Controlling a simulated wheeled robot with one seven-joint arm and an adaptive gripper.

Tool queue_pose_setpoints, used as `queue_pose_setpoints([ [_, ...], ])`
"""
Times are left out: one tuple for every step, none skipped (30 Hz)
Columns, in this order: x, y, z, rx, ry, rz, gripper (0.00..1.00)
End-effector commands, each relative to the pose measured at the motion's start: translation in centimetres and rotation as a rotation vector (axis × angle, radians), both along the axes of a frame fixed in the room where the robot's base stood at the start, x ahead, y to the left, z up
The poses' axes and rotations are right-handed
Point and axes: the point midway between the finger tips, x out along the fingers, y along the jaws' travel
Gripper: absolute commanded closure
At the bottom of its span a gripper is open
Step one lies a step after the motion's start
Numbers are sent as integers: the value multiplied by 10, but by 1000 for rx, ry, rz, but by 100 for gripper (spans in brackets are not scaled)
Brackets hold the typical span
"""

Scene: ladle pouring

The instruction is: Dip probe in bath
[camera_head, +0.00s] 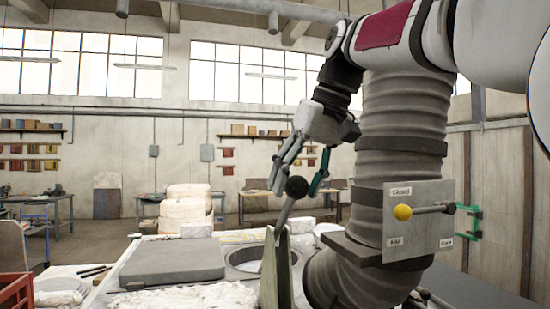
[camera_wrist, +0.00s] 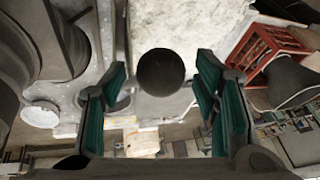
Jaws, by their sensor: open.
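The probe shows in the head view as a dark ball knob (camera_head: 297,187) on a pale rod (camera_head: 283,218). The rod leans and its lower end meets a tall grey-green stand (camera_head: 275,270); how it is seated there is hidden. My gripper (camera_head: 296,184) points down, open, with its green-padded fingers on either side of the knob. In the wrist view the knob (camera_wrist: 161,72) sits between the spread fingers, with visible gaps to both. The bath seems to be the round opening (camera_head: 238,271) behind the stand, with a pale surface inside, partly hidden by the stand.
A thick grey slab (camera_head: 172,262) lies left of the opening, with white lumpy material (camera_head: 180,298) in front. A red crate (camera_head: 14,293) stands at far left.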

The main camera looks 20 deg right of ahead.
Motion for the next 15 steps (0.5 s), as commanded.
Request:
queue_pose_setpoints([
  [-2,-2,6,-1,-3,-2,45],
  [-3,-3,10,-1,-3,-2,45],
  [-6,-5,16,-1,-5,-3,45],
  [-7,-6,21,-1,-5,-4,45],
  [-9,-7,26,-1,-5,-4,45],
  [-12,-9,34,-2,-6,-4,45],
  [-14,-11,39,-3,-6,-4,45],
  [-16,-11,44,-2,-5,-4,45],
  [-19,-14,50,-2,-4,-5,45],
  [-21,-15,55,-2,-5,-5,45],
  [-23,-15,60,-2,-5,-4,45],
  [-25,-17,66,-3,-4,-6,45],
  [-26,-18,70,-2,-5,-5,45],
  [-28,-20,74,-3,-4,-6,45],
  [-30,-20,79,-2,-4,-5,45],
])
